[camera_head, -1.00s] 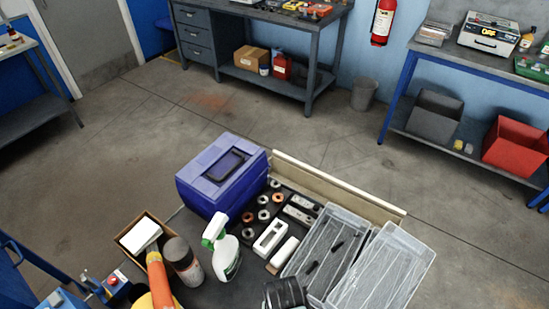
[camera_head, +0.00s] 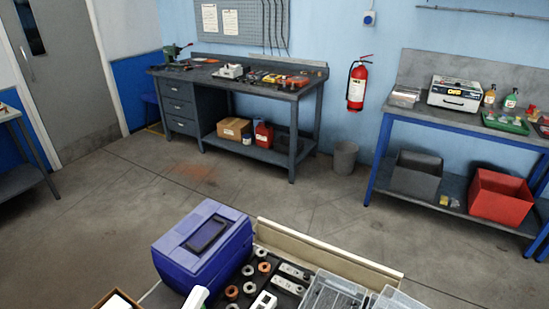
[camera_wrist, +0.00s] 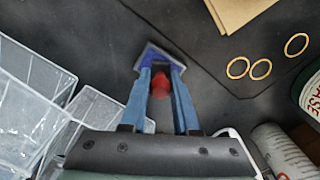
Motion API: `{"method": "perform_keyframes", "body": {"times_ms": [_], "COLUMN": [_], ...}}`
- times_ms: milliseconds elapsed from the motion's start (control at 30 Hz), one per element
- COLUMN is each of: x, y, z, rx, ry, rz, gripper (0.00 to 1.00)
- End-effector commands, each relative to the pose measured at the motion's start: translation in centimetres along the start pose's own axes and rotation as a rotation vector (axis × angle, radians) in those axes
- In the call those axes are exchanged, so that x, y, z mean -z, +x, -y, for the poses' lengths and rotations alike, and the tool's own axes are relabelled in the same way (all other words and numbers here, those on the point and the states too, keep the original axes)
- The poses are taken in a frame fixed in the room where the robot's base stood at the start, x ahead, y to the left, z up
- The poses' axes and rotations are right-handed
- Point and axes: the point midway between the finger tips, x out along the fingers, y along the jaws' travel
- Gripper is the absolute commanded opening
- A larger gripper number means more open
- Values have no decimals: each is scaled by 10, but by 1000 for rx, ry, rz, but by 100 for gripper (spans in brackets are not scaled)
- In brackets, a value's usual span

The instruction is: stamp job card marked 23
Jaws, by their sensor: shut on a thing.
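My gripper (camera_wrist: 160,74) shows in the wrist view, its two blue fingers shut on a small tool with a red rounded part (camera_wrist: 160,88) and a blue end (camera_wrist: 152,55). It looks like a hand stamp; its face is hidden. It is over a dark surface (camera_wrist: 85,40); I cannot tell whether it touches. Tan card or paper (camera_wrist: 240,10) lies ahead and to the right, cut off by the top edge. No number can be read on it. My gripper does not show in the head view.
Three brass rings (camera_wrist: 260,69) lie right of the gripper. A bottle (camera_wrist: 310,98) and a can (camera_wrist: 285,152) stand at the right; clear bins (camera_wrist: 35,100) at the left. The head view shows a blue toolbox (camera_head: 203,246) on the near bench and a far workbench (camera_head: 250,86) with drawers.

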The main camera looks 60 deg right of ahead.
Motion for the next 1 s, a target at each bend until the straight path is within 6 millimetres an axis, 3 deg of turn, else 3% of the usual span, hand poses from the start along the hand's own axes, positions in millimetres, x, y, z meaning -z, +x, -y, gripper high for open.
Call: {"method": "perform_keyframes", "body": {"times_ms": [1000], "x": [0], "y": [8], "z": [0], "rx": [0], "ry": [0], "rz": [-1], "gripper": [0]}}
